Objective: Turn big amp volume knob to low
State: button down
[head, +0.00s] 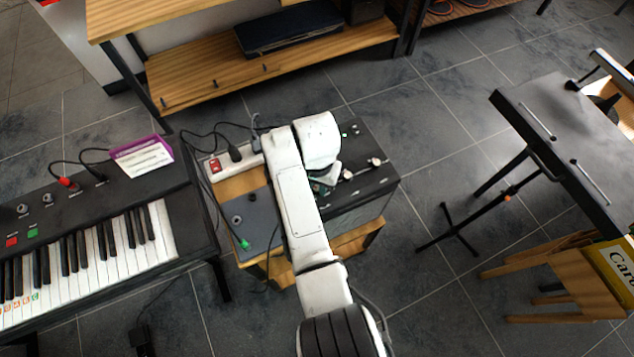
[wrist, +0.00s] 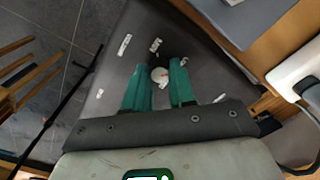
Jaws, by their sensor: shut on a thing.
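The big amp (head: 372,140) is a dark grey box on a low wooden stand, with small white knobs on its top panel. In the head view my white arm hides much of the panel, and the gripper (head: 323,187) shows only partly. I cannot read the panel's labels or the knob's setting.
A white power strip (head: 232,164) with a red switch and a blue-grey box (head: 262,212) with a green plug lie left of the amp. A keyboard (head: 90,240) stands at left, a wooden shelf (head: 200,82) behind. A black stand (head: 455,232) is at right.

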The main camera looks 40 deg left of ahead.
jog(key=shift+a+r, duration=0.1)
jog(key=c, duration=0.9)
grip_release()
jog(key=shift+c, duration=0.2)
notch_tip(320, 180, up, 11)
jog(key=shift+f, duration=0.2)
